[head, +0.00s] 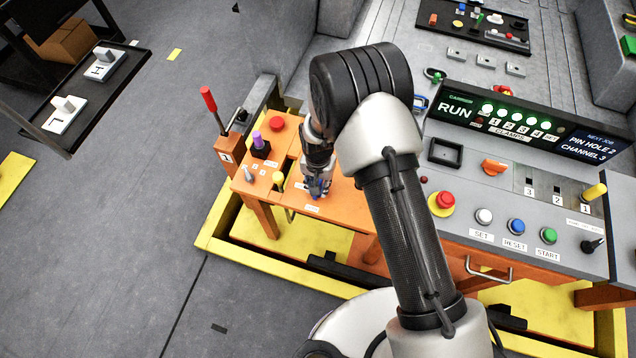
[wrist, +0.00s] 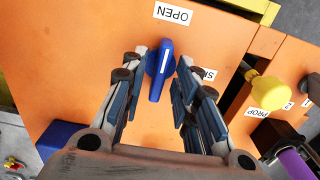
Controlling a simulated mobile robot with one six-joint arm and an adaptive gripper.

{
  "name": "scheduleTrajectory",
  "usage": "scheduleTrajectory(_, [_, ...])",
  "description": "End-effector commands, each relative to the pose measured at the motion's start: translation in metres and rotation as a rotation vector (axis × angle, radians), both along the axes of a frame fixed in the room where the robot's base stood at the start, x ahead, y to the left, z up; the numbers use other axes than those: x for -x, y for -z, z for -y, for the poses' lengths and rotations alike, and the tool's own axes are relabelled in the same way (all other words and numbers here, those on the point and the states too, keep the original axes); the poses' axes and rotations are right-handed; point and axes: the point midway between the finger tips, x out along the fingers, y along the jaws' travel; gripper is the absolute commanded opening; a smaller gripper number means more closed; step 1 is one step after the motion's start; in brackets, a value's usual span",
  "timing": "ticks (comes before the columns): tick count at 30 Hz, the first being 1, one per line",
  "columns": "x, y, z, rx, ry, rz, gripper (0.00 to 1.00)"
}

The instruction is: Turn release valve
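The release valve appears to be a blue lever handle (wrist: 158,78) with a white stripe, on an orange panel, in the wrist view. An OPEN label (wrist: 173,13) lies beyond it, and a label starting "SH" (wrist: 209,75) is partly hidden by my right finger. My gripper (wrist: 160,60) is open, with one finger on each side of the handle. Gaps show between the handle and both fingers. In the head view my gripper (head: 317,190) is low over the orange table (head: 345,192), where it largely hides the handle.
A yellow knob (wrist: 270,92) by a PROP label and a purple-topped lever (wrist: 297,163) stand close to the right finger. In the head view, a red button (head: 277,124) and red lever (head: 208,98) are left of my gripper. A grey control console (head: 463,190) is right.

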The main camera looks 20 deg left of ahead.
Motion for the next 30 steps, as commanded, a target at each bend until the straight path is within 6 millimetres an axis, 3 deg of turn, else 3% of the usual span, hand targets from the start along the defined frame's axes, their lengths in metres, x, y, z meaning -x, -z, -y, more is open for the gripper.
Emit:
scheduleTrajectory(11, [0.0001,-0.0002,0.0001,0.0,0.0,0.0,0.0])
scheduleTrajectory(23, [0.0001,-0.0001,0.0001,0.0,-0.013,0.0,0.0])
scheduleTrajectory(30, [-0.0002,0.0001,-0.0001,0.0,-0.106,0.0,0.0])
